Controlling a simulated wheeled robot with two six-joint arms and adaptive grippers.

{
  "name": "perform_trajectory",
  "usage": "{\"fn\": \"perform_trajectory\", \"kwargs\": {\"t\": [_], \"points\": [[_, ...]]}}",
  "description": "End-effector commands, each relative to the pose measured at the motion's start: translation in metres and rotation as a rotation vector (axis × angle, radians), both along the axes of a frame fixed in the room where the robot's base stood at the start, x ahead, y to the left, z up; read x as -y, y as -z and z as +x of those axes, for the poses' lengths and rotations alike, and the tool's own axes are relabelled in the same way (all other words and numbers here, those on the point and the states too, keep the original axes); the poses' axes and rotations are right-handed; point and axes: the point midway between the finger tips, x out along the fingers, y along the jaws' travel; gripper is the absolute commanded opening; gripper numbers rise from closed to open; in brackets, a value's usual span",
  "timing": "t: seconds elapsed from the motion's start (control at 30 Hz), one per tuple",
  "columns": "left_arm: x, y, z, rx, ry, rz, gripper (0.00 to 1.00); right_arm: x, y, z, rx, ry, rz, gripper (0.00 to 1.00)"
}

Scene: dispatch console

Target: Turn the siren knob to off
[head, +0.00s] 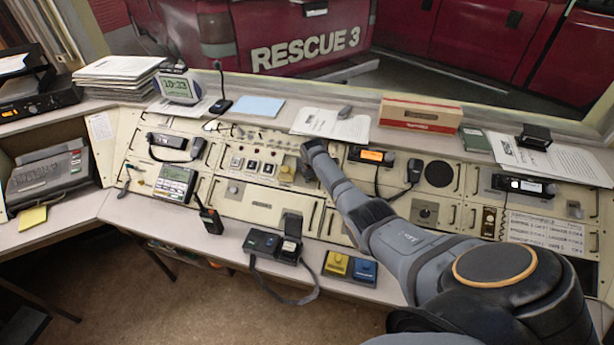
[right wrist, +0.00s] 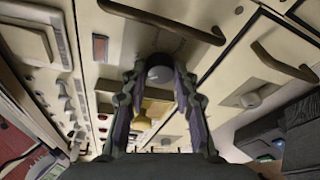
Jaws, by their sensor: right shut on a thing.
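My right gripper (head: 305,168) reaches down to the console's sloped panel, just right of a yellow control (head: 287,172). In the right wrist view, its two fingers (right wrist: 160,76) are shut on a round dark-grey knob (right wrist: 160,69), which I take to be the siren knob. No label or pointer on it can be read, so its setting cannot be told. The yellow control shows between the fingers in the wrist view (right wrist: 153,112), apart from the fingertips. In the head view the gripper hides the held knob. My left gripper is not in view.
A bent dark handle (right wrist: 165,20) lies close beyond the fingertips. Another grey knob (right wrist: 252,99) sits on a nearby panel. Left of the gripper are square buttons (head: 252,165); right is an orange-lit radio (head: 371,155). A walkie-talkie (head: 210,216) stands at the desk's front.

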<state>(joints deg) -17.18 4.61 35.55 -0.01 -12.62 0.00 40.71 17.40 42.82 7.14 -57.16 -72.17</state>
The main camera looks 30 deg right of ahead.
Motion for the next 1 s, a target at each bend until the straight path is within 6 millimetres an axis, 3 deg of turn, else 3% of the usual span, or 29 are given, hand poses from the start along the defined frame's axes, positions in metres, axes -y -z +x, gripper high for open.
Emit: {"fn": "perform_trajectory", "kwargs": {"t": [0.5, 1.0], "points": [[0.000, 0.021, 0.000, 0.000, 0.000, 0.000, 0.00, -0.001, 0.001, 0.002, -0.172, -0.347, -0.146, 0.00], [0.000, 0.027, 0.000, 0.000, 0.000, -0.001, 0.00, 0.000, 0.000, 0.001, -0.231, -0.465, -0.196, 0.00]]}}
